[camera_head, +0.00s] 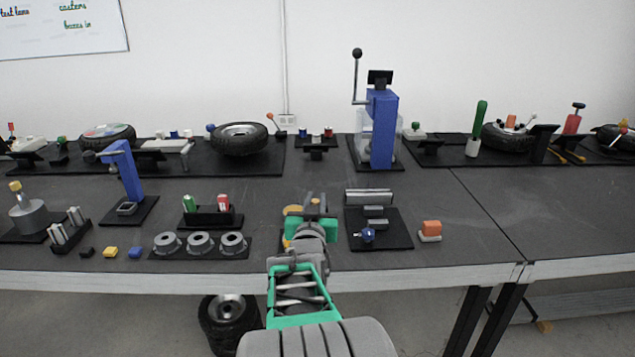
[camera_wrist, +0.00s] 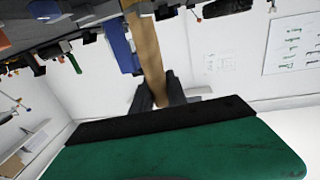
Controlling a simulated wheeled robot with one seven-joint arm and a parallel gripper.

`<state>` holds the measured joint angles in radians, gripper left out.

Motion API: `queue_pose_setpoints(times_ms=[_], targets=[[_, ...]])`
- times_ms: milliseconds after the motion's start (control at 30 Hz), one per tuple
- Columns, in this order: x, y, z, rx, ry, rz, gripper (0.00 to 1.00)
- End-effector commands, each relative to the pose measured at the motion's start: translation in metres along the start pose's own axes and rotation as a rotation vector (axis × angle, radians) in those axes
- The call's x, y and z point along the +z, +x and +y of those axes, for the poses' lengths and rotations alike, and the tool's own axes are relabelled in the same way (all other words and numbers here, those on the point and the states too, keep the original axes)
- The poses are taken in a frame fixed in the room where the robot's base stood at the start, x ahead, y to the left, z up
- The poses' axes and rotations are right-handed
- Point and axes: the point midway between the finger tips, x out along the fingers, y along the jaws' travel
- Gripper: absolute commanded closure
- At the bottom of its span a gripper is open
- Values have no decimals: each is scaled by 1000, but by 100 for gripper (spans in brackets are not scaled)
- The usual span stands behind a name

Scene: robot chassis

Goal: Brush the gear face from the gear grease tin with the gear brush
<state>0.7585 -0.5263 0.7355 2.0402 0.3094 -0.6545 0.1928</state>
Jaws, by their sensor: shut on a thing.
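In the wrist view a long tan wooden handle (camera_wrist: 148,45), which looks like the gear brush, stands between the dark fingers of my gripper (camera_wrist: 157,92). The gripper is shut on it. In the head view my gripper (camera_head: 313,208) is over the front part of the bench, between the cup rack and the right-hand black board. A yellow-tan round piece (camera_head: 292,210) shows just left of the gripper, mostly hidden by it. I cannot tell whether it is the grease tin or the gear.
A rack of three grey cups (camera_head: 200,244) stands left of my gripper, with a red-and-green holder (camera_head: 212,216) behind it. A black board (camera_head: 395,240) with grey blocks and an orange-topped block (camera_head: 431,229) are to the right. A blue press (camera_head: 382,125) stands behind. The bench's right middle is clear.

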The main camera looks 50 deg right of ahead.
Motion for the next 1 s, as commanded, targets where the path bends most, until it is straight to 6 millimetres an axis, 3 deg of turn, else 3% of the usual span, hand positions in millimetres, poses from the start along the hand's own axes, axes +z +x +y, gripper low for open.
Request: queue_pose_setpoints(times_ms=[500,867,1000], targets=[[-46,-1,-4,-7,0,2,100],[-48,-1,-5,-8,0,1,100],[-42,-5,-23,-49,-4,0,100]])
